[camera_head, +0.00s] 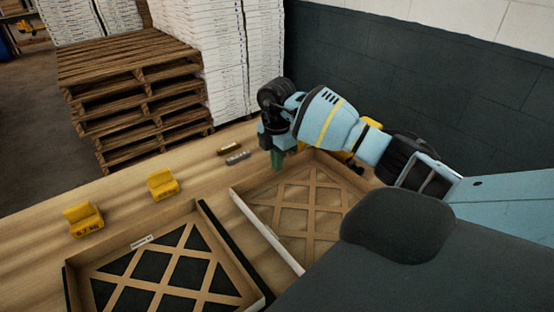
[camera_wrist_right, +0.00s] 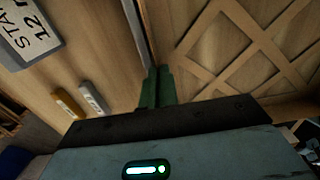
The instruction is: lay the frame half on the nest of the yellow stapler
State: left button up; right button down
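The frame half (camera_head: 292,222) is a shallow tan tray with a lattice floor, lying flat at the table's right; its lattice also shows in the right wrist view (camera_wrist_right: 245,42). My right gripper (camera_head: 277,162) is over its far wall, its green fingertips (camera_wrist_right: 157,86) close together with that wall running up to them; it looks shut on the wall. I cannot tell whether the frame half touches the table. Yellow parts, likely the yellow stapler (camera_head: 372,123), show behind my right arm; its nest is hidden. My left gripper is not in view.
A second lattice frame with black panels (camera_head: 214,222) lies at front left. Two yellow weights (camera_head: 84,219) (camera_head: 163,185) stand beyond it. A brown piece (camera_head: 230,148) and a grey piece (camera_head: 238,158) lie near the far edge. A lettered plate (camera_wrist_right: 28,32) shows in the wrist view.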

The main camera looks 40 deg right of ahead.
jog(key=shift+f, duration=0.15)
jog(key=c, duration=1.7)
grip_release()
notch_tip(320, 180, up, 12)
jog(key=shift+r+p, duration=0.2)
jog(key=shift+p, duration=0.1)
